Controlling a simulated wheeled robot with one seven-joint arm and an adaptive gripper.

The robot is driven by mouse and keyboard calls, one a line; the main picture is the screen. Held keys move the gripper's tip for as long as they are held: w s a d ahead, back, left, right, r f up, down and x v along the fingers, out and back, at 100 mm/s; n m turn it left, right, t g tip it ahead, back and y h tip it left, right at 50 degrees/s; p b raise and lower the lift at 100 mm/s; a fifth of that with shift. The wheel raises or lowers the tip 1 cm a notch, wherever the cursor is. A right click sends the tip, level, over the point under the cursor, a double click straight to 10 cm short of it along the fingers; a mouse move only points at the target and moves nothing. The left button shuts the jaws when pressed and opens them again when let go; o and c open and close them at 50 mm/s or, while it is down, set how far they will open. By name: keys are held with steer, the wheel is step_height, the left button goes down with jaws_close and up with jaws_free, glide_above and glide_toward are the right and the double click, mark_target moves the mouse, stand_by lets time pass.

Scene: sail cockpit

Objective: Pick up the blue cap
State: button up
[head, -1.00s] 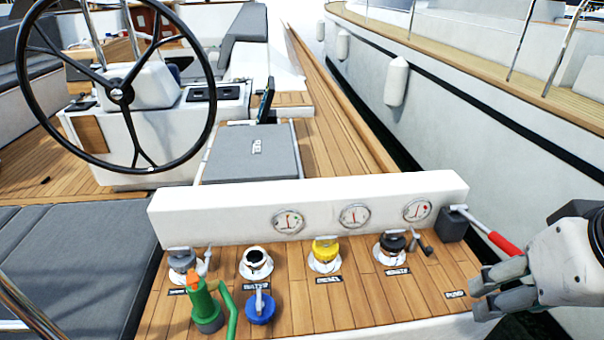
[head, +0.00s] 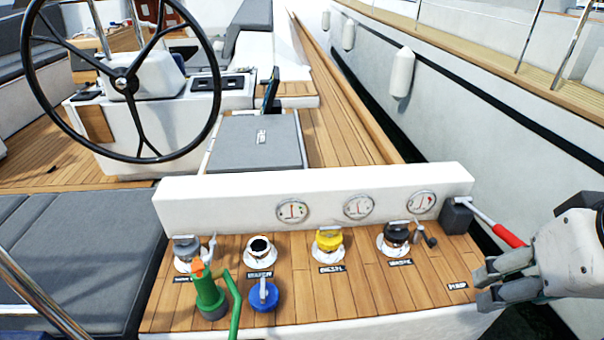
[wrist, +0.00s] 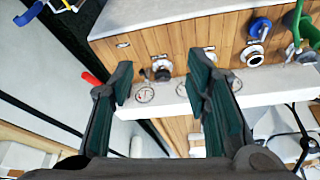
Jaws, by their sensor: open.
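The blue cap (head: 264,296) lies on the wooden deck panel near its front edge, in front of the open white-rimmed filler (head: 260,250). A grey handle stands up from it. In the wrist view the blue cap (wrist: 259,27) is at the upper right, apart from my fingers. My gripper (head: 490,287) is at the right end of the panel in the head view, well to the right of the cap. In the wrist view my gripper (wrist: 160,85) shows two separated dark green finger pads with nothing between them.
Yellow (head: 329,240) and black (head: 396,236) caps sit on fillers behind. A red-handled lever (head: 508,235) juts out near my gripper. A white gauge panel (head: 240,205) borders the back.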

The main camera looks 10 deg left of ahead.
steer(key=o, duration=0.4)
steer(key=shift+c, duration=0.2)
steer(key=o, duration=0.3)
steer(key=shift+w+a, duration=0.1)
steer(key=shift+w, duration=0.2)
steer(key=shift+o, duration=0.2)
steer(key=w+a+f+n+g+h+b, duration=0.1)
steer(key=w+a+f+n+g, duration=0.1)
steer(key=w+a+n, duration=0.65)
steer(key=n+g+y+b, duration=0.1)
steer(key=n+g+b, duration=0.1)
steer(key=n, duration=1)
glide_above(263, 287)
steer(key=f, duration=2.7)
steer(key=shift+s+a, duration=0.35)
steer(key=shift+a, duration=0.05)
steer(key=shift+w+d+f, duration=0.1)
steer(key=shift+f, duration=0.9)
steer(key=shift+w+d+f, duration=0.15)
steer(key=shift+f, duration=0.85)
steer(key=shift+w+d+f, duration=0.1)
steer(key=shift+f, duration=0.9)
